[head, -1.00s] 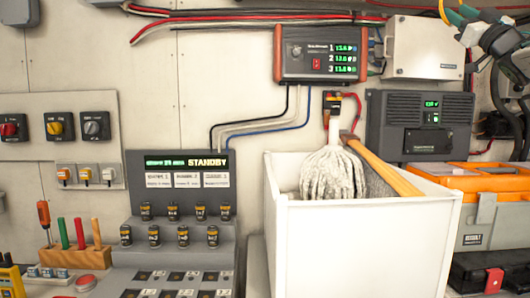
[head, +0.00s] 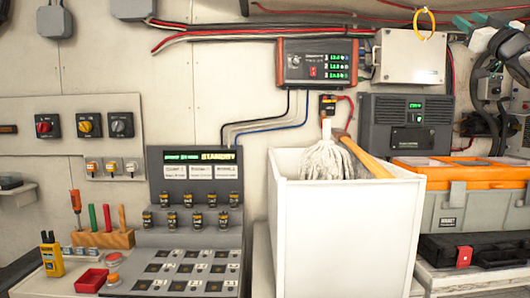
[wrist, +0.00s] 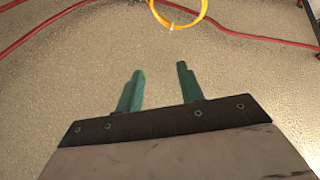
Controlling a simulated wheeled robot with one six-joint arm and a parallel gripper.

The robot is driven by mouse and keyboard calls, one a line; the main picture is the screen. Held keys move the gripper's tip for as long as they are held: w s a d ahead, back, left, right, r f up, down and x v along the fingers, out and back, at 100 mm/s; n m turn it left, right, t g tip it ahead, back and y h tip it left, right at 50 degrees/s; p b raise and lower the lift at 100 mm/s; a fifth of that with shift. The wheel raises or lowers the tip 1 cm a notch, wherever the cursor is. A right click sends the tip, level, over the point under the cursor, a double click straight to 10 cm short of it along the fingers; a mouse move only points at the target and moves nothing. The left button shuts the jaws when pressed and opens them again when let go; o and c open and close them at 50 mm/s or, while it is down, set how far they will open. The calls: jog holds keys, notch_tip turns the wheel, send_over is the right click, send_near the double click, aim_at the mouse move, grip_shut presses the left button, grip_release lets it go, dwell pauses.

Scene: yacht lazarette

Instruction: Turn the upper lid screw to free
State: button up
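My gripper (wrist: 160,72) is open and empty, with two green fingers standing apart in the wrist view. In the head view, green parts of my gripper (head: 470,21) show at the top right edge, partly cut off. A pale grey box (head: 410,55) with a plain front is on the wall at the upper right. A yellow ring (head: 416,25) hangs in front of its top. The ring (wrist: 176,25) also shows beyond my fingertips in the wrist view, apart from them.
A white bin (head: 345,240) with a mop (head: 327,160) stands at the centre. An orange-lidded toolbox (head: 465,200) is at right. A grey console (head: 195,240) is at left. Red cables (wrist: 245,37) cross the speckled surface in the wrist view.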

jog(key=w+d+f+m+g+h, duration=0.2)
jog(key=d+f+m+g+h, duration=0.45)
jog(key=f+m+h, duration=0.4)
jog(key=s+f+g+h, duration=0.25)
jog(key=f+g, duration=0.25)
jog(key=f, duration=0.8)
jog(key=s+a+f+g+y, duration=0.2)
jog(key=s+a+f+g, duration=0.1)
jog(key=s+a+f, duration=0.3)
jog(key=s+a+f+g+y, duration=0.1)
jog(key=s+a+f+g, duration=0.2)
jog(key=f, duration=0.5)
jog(key=s+a+f+n+g+y, duration=0.1)
jog(key=s+a+f+g+y, duration=0.1)
jog(key=s+a+f, duration=0.3)
jog(key=s+a+f+n+g+y, duration=0.2)
jog(key=s+a+f, duration=0.4)
jog(key=s+a, duration=0.5)
jog(key=s+a+f+n+g+y, duration=0.1)
jog(key=s+a+f, duration=0.5)
jog(key=s, duration=0.9)
jog(key=shift+s+a+f+n+g+y, duration=0.3)
jog(key=shift+a+g+y, duration=0.2)
jog(key=shift+a+g, duration=0.5)
jog(key=shift+w, duration=0.1)
